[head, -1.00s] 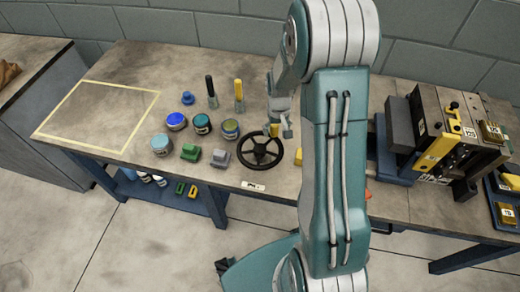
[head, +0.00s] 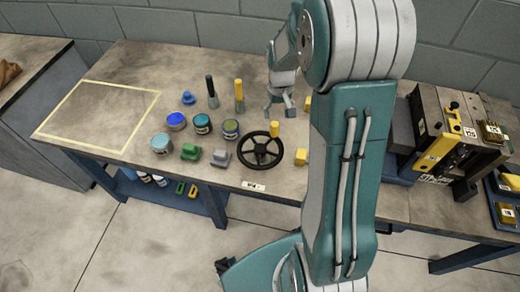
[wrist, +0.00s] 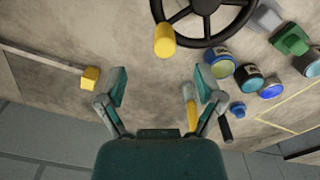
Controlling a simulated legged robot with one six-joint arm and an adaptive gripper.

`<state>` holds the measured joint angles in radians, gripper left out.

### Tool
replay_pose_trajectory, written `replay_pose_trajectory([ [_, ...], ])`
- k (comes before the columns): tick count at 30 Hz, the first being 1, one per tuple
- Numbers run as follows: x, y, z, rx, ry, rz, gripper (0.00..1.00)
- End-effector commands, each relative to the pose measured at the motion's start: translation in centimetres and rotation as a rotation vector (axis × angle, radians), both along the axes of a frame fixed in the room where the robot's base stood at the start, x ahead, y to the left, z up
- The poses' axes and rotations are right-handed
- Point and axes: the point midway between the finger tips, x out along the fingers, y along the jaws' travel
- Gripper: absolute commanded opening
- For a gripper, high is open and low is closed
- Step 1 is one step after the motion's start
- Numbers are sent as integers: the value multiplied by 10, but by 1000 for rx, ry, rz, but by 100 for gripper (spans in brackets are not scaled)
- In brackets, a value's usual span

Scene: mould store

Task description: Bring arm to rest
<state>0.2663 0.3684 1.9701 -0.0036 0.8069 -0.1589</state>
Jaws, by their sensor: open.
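My gripper (head: 280,109) is open and empty above the workbench (head: 120,66), behind the black handwheel. My arm hides part of the bench to the right of the wheel.
Yellow-handled (head: 239,95) and black-handled (head: 211,92) tools stand left of my gripper. Several tins, including a blue one (head: 176,121), and a green block (head: 190,151) are further left. A mould assembly (head: 450,130) stands at the right. The yellow-outlined area (head: 97,115) is clear.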

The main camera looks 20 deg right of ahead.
Motion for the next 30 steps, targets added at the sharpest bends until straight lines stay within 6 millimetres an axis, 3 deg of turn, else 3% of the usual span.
replay_pose_trajectory([
  [18, -1, 1, 7, -2, -5, 1, 86],
  [23, -12, 16, 40, -14, -55, 13, 86],
  [30, -50, 50, 103, -32, -164, 38, 86],
])
